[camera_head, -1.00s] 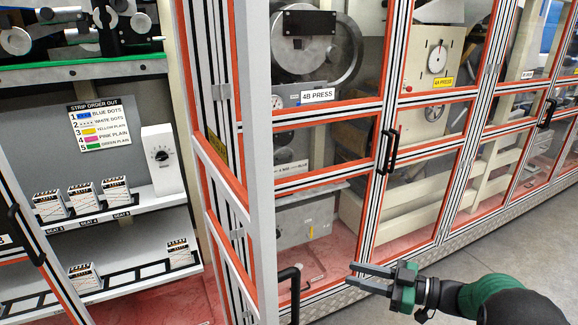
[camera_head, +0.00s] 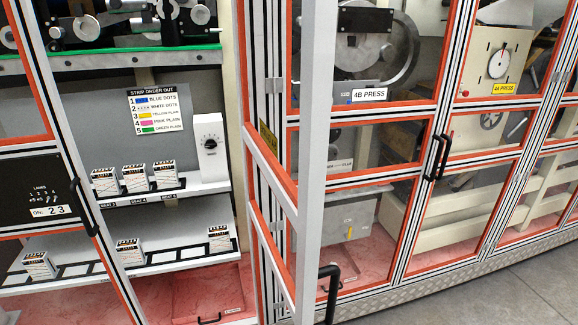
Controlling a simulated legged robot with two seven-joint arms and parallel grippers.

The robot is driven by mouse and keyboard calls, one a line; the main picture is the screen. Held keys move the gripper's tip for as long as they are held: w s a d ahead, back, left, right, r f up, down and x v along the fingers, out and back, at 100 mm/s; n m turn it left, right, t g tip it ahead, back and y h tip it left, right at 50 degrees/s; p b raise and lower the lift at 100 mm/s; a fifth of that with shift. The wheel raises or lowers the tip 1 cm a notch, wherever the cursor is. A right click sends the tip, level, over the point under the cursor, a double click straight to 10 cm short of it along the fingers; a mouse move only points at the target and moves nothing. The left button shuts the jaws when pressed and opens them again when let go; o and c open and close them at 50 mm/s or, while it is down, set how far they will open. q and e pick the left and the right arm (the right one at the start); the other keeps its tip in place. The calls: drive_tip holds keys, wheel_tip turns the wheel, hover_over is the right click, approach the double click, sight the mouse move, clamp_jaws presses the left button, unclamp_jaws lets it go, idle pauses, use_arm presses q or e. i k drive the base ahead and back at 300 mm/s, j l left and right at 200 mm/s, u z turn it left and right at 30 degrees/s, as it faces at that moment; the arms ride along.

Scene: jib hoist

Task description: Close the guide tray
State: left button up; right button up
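No part reads clearly as the guide tray. A shallow reddish tray or panel (camera_head: 208,298) with a small dark handle and an unreadable label lies low inside the open cabinet bay, partly cut off by the bottom edge. Above it, a white lower shelf (camera_head: 110,262) has a black ladder-like strip on it and carries several small striped boxes. A white upper shelf (camera_head: 195,191) holds more boxes at labelled seats. Neither of my grippers is in view.
An open glazed door (camera_head: 312,150) with a black handle (camera_head: 328,290) stands out to the right of the bay. Another framed door (camera_head: 75,170) is at the left. Closed press cabinets (camera_head: 440,150) line the right, with clear grey floor (camera_head: 520,280) before them.

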sight(197, 295)
drive_tip(key=i+l+u, duration=0.65)
drive_tip(key=l+u, duration=0.2)
drive_tip(key=i+l+u, duration=0.15)
drive_tip(key=l+u, duration=0.15)
drive_tip(key=l, duration=0.2)
